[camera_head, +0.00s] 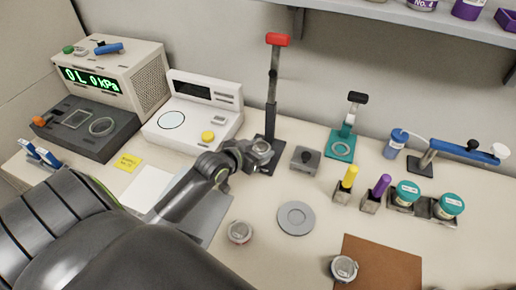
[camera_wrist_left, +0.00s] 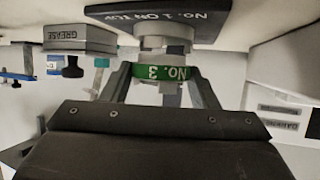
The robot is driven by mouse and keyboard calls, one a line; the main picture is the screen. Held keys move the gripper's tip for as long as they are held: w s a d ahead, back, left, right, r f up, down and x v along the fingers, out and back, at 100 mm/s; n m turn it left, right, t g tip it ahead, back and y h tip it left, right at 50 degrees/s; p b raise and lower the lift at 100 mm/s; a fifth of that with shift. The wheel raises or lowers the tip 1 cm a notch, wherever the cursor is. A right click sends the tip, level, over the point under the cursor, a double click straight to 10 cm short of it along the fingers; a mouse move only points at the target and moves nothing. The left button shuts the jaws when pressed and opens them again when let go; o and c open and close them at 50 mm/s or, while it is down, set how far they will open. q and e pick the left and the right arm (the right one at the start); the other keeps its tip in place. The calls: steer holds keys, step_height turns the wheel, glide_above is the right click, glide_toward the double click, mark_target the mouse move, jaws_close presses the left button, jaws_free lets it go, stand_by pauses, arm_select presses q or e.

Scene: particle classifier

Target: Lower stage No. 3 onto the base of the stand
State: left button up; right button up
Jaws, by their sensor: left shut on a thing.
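The stand has a dark post (camera_head: 272,88) with a red top and a dark base (camera_head: 267,168). In the left wrist view, which appears upside down, the base (camera_wrist_left: 205,22) carries the words "No. 1 on top". My left gripper (camera_head: 256,153) is at the stand. In the wrist view its fingers (camera_wrist_left: 163,84) are shut on stage No. 3 (camera_wrist_left: 172,72), a pale ring with a green label. A pale metal round part (camera_wrist_left: 160,40) lies between the green band and the base. I cannot tell whether the stage touches the base. My right gripper is not in view.
A grey block with a black knob (camera_head: 305,160) stands close right of the stand. A white balance (camera_head: 190,112) stands to its left. A grey round plate (camera_head: 296,217) and two round metal pieces (camera_head: 239,232) (camera_head: 343,268) lie in front. A shelf (camera_head: 400,14) overhangs the back.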

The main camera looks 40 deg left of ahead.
arm_select(q)
steer(key=shift+f, duration=0.1)
stand_by(0.6)
steer(key=shift+f+b, duration=0.3)
steer(key=shift+f, duration=0.15)
steer(key=o, duration=1.1)
steer(key=shift+o, duration=0.2)
steer(key=p+v, duration=0.1)
steer(key=v, duration=1.6)
steer(key=shift+s, duration=0.25)
